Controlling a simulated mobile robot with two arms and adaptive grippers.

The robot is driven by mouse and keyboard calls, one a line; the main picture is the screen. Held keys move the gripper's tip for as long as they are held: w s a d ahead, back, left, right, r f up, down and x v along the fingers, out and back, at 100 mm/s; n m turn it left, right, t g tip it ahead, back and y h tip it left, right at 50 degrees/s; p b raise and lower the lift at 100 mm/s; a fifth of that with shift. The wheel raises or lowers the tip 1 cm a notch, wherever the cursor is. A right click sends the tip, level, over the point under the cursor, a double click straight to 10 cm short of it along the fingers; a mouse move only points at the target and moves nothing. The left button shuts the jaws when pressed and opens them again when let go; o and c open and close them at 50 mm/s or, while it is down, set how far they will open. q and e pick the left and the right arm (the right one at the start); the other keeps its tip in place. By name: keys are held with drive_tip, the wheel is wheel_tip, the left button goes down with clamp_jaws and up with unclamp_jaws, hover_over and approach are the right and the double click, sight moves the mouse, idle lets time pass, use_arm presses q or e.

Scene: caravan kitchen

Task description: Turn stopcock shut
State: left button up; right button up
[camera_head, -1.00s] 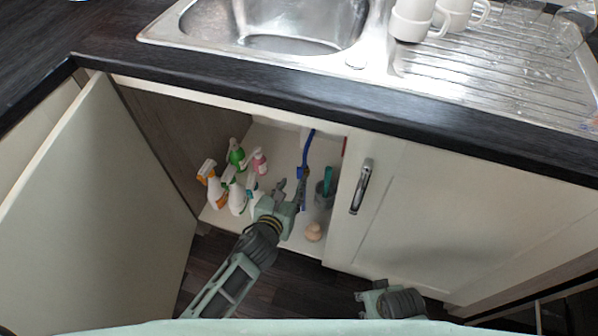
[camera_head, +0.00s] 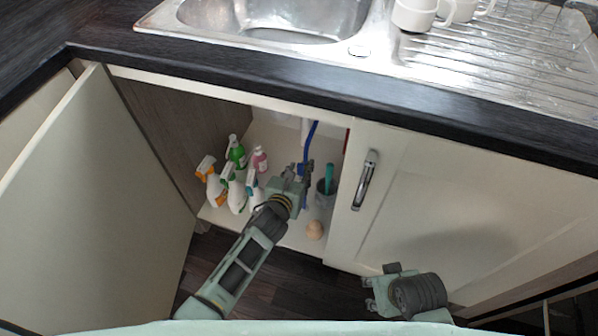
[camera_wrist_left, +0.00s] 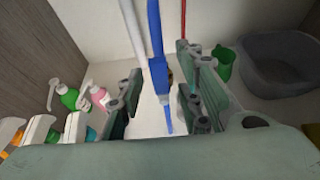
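The stopcock (camera_wrist_left: 161,72) is a blue fitting with a lever on a blue pipe (camera_wrist_left: 155,28), inside the open cupboard under the sink. The blue pipe (camera_head: 310,135) also shows in the head view, where my gripper partly covers the fitting. My left gripper (camera_head: 298,170) reaches into the cupboard. In the left wrist view, my left gripper (camera_wrist_left: 160,98) is open, with one finger on each side of the stopcock and visible gaps, so it does not hold it. My right gripper (camera_head: 368,293) is outside the cupboard, low before the closed door; its fingers look apart and empty.
Several spray bottles (camera_head: 236,192) stand left of my left gripper. A grey container (camera_head: 325,195) and a round beige object (camera_head: 314,230) are on its right. A white pipe (camera_wrist_left: 133,30) runs beside the blue one. The open door (camera_head: 95,195) and closed door (camera_head: 440,205) flank the opening.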

use_arm(q)
clamp_jaws()
drive_tip(key=shift+d+f, duration=0.1)
use_arm(e)
drive_tip(key=shift+f, duration=0.1)
idle(0.3)
use_arm(q)
drive_tip(key=shift+s+d+f+m+t+y+b, duration=0.2)
drive_tip(key=shift+d+m+y+b, duration=0.35)
drive_tip(key=shift+m, duration=0.4)
drive_tip(key=shift+s+d+f+m+t+y+b, duration=0.1)
drive_tip(key=shift+s+d+m+t+y+b, duration=0.2)
drive_tip(key=shift+d+m+y, duration=0.55)
use_arm(e)
wheel_tip(320, 180, up, 7)
drive_tip(key=shift+s+f, duration=0.2)
drive_tip(key=shift+s, duration=0.15)
use_arm(q)
drive_tip(key=shift+a, duration=0.15)
use_arm(e)
drive_tip(key=shift+d, duration=0.1)
use_arm(q)
drive_tip(key=shift+o, duration=0.2)
unclamp_jaws()
